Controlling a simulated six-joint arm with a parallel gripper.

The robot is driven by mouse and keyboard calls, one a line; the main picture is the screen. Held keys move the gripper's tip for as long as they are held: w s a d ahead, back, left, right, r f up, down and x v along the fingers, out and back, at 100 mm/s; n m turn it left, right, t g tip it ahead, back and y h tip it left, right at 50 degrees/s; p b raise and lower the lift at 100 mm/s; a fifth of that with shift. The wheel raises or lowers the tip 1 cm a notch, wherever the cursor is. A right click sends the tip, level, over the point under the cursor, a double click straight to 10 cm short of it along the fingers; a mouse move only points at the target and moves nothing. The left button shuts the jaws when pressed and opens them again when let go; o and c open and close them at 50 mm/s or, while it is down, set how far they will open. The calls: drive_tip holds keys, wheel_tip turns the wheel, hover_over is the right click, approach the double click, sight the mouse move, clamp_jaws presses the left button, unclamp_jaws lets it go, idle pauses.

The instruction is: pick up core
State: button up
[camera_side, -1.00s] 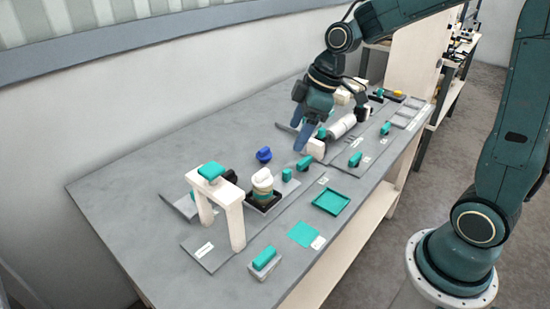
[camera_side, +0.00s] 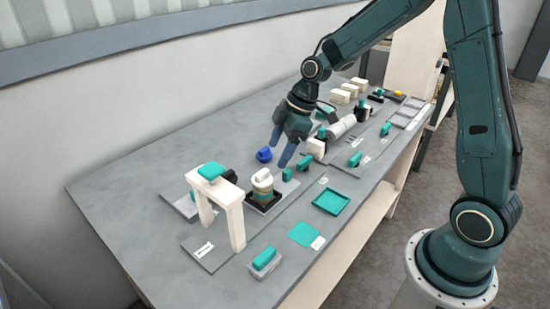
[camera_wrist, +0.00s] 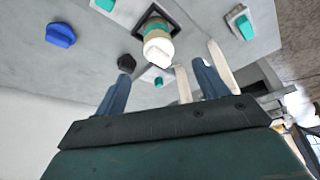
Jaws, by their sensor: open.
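A round stack with a white knobbed top, a tan band and a teal band (camera_side: 262,181) stands upright in a black square holder (camera_side: 263,199). I take it for the core, though I cannot be sure. It also shows in the wrist view (camera_wrist: 158,48), ahead of the fingers. My gripper (camera_side: 277,157) has its blue fingers apart and empty, above and a little behind the stack. In the wrist view my gripper (camera_wrist: 160,82) has the stack roughly between the finger directions, not touching.
A white arch (camera_side: 233,196) with a teal block on top stands left of the stack. A white roller (camera_side: 341,127) lies to the right. A teal tray (camera_side: 331,201) lies in front. The table's left end is clear.

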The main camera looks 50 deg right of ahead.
sight(265, 178)
drive_tip(key=shift+x, duration=3.5)
drive_tip(key=shift+f, duration=0.15)
drive_tip(key=shift+x, duration=2.45)
drive_tip(key=shift+w+d, duration=0.1)
drive_tip(key=shift+d, duration=0.05)
clamp_jaws()
